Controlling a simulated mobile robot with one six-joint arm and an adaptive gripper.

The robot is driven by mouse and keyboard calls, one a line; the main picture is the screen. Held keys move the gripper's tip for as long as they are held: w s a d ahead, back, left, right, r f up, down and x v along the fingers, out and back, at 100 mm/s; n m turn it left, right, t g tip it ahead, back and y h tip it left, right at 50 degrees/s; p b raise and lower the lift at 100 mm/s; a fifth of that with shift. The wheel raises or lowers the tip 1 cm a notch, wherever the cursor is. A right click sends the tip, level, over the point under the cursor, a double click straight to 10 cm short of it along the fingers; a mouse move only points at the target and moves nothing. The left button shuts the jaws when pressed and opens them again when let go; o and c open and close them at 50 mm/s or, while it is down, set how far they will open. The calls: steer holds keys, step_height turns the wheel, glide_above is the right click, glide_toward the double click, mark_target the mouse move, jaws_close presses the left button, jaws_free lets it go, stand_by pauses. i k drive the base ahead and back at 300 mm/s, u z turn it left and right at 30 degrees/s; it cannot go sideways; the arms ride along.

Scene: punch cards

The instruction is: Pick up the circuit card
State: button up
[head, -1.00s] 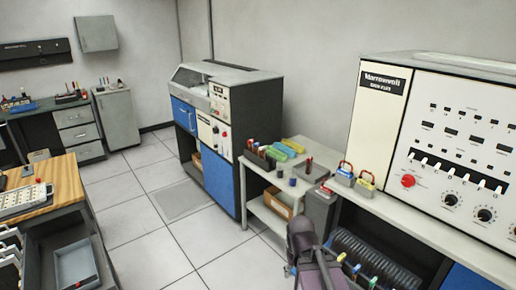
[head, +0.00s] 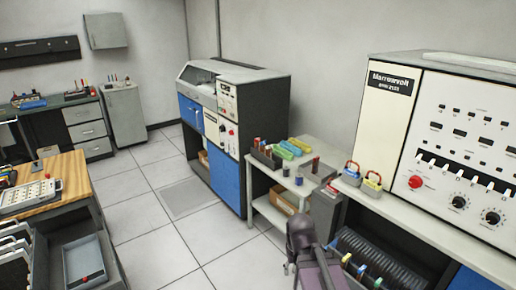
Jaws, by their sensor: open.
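I cannot make out a circuit card for certain. A dark ribbed rack (head: 385,262) with several small coloured tabs on its front sits below the right counter; cards in it cannot be told apart at this size. A purple and dark part of my arm rises at the bottom centre, in front of the rack's left side. My gripper's fingertips cannot be made out in this view.
A console (head: 440,150) with switches and knobs stands on the right counter (head: 425,218), beside two small padlock-like items. A low shelf unit (head: 270,215) holds coloured cylinders. A wooden desk (head: 72,172) and grey tray (head: 84,262) are left. Tiled floor (head: 165,240) between is clear.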

mark_target(257, 141)
steer(key=u, duration=0.15)
steer(key=i, duration=3.05)
steer(key=z, duration=0.3)
